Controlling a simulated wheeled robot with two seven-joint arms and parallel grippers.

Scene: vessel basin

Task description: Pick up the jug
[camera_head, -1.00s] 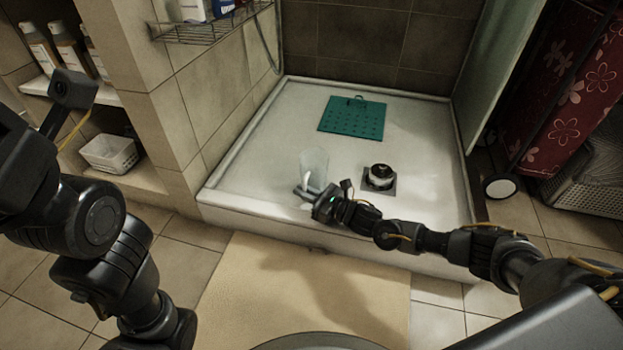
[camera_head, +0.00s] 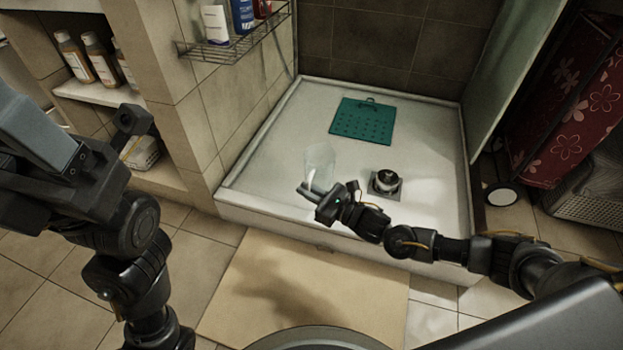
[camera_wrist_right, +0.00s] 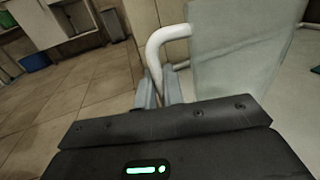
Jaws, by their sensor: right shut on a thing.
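A clear, pale jug (camera_head: 319,165) stands out over the front left part of the white shower tray. In the right wrist view the jug (camera_wrist_right: 240,55) shows a see-through body and a white curved handle. My right gripper (camera_head: 312,190) is at the handle side of the jug; in the right wrist view its fingers (camera_wrist_right: 160,92) are shut on the lower part of the handle. I cannot tell whether the jug's base touches the tray. My left arm is at the left of the head view, and its gripper (camera_head: 137,120) is far from the jug; its finger gap is not clear.
The white shower tray (camera_head: 270,130) has a raised rim. A green mat (camera_head: 362,120) lies at its back, and a drain with a round dark-and-light piece (camera_head: 386,181) is right of the jug. A wire shelf (camera_head: 235,45) with bottles hangs at upper left. A beige mat (camera_head: 300,290) lies in front.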

